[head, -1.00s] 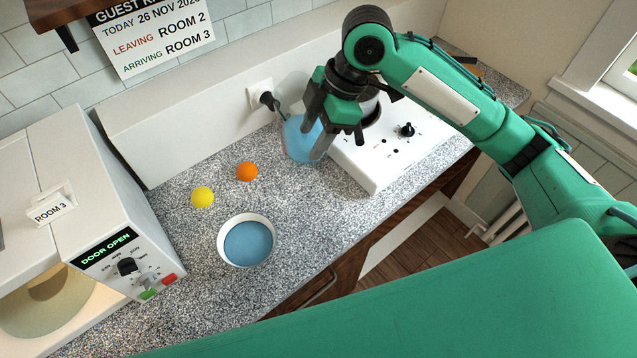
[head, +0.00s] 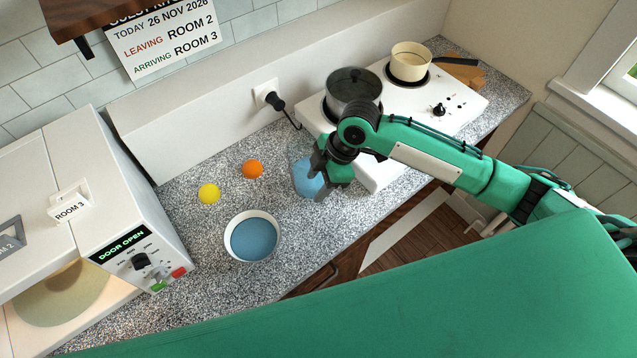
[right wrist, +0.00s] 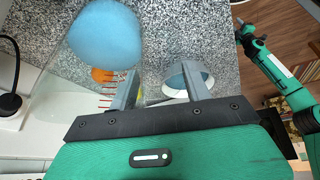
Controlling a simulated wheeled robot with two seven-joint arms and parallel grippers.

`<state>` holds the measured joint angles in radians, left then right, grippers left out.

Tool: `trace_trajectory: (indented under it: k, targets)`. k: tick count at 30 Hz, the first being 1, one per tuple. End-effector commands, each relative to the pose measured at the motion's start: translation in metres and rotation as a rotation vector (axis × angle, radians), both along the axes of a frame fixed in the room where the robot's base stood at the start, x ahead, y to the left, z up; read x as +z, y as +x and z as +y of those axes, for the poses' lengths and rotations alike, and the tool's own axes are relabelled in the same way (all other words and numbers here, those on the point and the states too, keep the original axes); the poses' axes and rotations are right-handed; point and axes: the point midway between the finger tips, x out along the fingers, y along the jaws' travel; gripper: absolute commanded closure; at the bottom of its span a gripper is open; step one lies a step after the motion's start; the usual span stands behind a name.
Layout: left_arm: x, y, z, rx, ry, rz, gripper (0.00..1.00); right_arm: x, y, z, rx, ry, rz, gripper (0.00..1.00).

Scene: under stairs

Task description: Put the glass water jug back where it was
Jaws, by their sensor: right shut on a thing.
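The glass water jug (head: 304,180) is clear with blue water in it, right of the balls, near the stove's front left corner. My right gripper (head: 324,182) is shut on it and hides part of it. In the right wrist view the jug's blue water (right wrist: 103,35) is at the upper left, beside the fingers (right wrist: 160,90). I cannot tell which part is gripped, or whether the base touches the counter. My left gripper (right wrist: 245,35) seems to show small at the right wrist view's upper right; its jaws are unclear.
A white bowl (head: 231,251) of blue liquid, a yellow ball (head: 209,194) and an orange ball (head: 252,169) are on the speckled counter (head: 205,232). The white stove (head: 411,101) bears a dark pot (head: 352,98) and a cream pan (head: 409,66). A microwave (head: 130,225) stands left.

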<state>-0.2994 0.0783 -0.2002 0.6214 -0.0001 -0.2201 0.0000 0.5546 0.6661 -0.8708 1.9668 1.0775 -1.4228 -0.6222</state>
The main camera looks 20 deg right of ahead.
Motion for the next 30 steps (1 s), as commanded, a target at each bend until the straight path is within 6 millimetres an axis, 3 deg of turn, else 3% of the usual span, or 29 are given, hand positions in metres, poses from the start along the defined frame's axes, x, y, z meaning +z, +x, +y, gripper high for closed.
trace_trajectory:
  k: [6, 16, 17, 19, 20, 30]
  targets:
    - [0.008, -0.001, 0.0, 0.0, 0.0, 0.001, 0.64, -0.02, 0.001, 0.0, -0.001, 0.002, -0.004, 1.0]
    - [0.007, -0.001, 0.0, -0.001, 0.001, 0.002, 0.64, -0.023, 0.001, 0.0, 0.0, 0.002, -0.004, 1.0]
    - [0.007, -0.001, 0.0, -0.001, 0.001, 0.002, 0.64, -0.025, 0.0, 0.0, 0.0, 0.0, -0.001, 0.47]
    - [0.007, -0.001, 0.001, -0.001, 0.001, 0.002, 0.64, -0.025, 0.0, 0.0, 0.0, 0.0, 0.0, 0.33]
    - [0.007, -0.001, 0.001, -0.001, 0.001, 0.002, 0.64, -0.025, 0.0, 0.0, 0.0, 0.0, 0.0, 0.29]
    - [0.007, -0.001, 0.002, -0.001, 0.002, 0.003, 0.64, -0.021, 0.0, 0.0, 0.0, 0.0, -0.001, 0.29]
